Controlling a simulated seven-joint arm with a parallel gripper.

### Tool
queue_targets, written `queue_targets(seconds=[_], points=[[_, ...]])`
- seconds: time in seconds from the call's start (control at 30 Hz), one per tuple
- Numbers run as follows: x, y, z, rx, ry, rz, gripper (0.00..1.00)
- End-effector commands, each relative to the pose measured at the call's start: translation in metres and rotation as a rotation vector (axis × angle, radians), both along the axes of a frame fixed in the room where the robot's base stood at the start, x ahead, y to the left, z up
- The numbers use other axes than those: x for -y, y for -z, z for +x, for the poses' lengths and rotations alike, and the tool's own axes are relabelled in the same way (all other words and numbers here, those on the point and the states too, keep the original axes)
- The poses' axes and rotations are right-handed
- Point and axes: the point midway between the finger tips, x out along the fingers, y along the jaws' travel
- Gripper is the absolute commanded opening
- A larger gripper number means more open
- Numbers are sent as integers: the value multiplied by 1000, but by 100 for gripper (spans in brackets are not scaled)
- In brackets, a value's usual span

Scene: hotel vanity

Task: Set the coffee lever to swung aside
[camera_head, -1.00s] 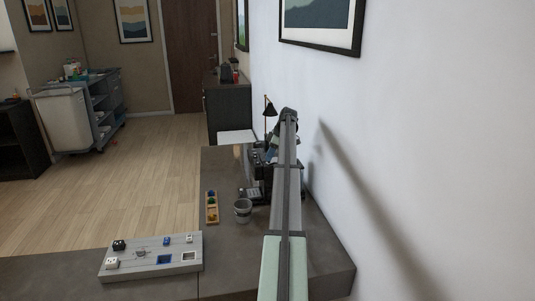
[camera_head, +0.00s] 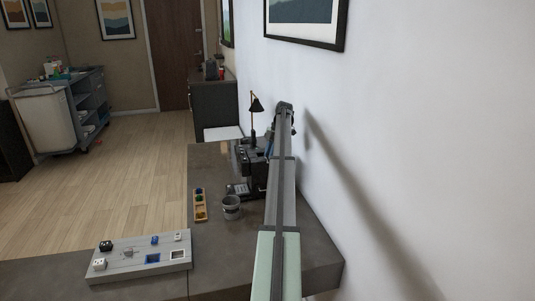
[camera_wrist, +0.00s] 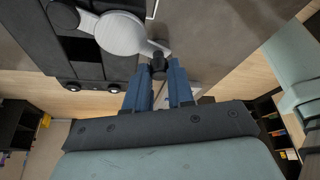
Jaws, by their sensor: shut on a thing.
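The black coffee machine (camera_head: 243,178) stands on the grey counter in the head view, partly behind my arm. In the wrist view the machine's dark body (camera_wrist: 85,50) fills the upper left. The coffee lever (camera_wrist: 122,35) shows there as a round light-grey hub with a short arm that ends in a black knob (camera_wrist: 158,66). My gripper (camera_wrist: 158,74) has its blue fingers closed around this knob. In the head view the lever cannot be made out, and my gripper is mostly hidden by my arm.
A grey cup (camera_head: 231,208) stands in front of the machine, with a yellow tray (camera_head: 200,205) of small items to its left. A grey board (camera_head: 140,260) lies on the near counter. A black lamp (camera_head: 254,108) stands behind the machine. The white wall (camera_head: 420,150) is close on the right.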

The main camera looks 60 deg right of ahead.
Motion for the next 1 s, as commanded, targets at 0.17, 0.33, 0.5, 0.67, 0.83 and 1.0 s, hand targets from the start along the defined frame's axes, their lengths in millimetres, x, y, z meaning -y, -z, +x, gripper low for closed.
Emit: queue_targets(seconds=[0.17, 0.33, 0.5, 0.67, 0.83, 1.0], points=[[2, 0, -2, 0, -30, -1, 0], [2, 0, -3, 0, -39, -1, 0], [2, 0, -3, 1, -37, -2, 0], [2, 0, -3, 0, -36, -2, 28], [2, 0, -3, 1, -36, -1, 45], [2, 0, -3, 0, -37, -1, 48]])
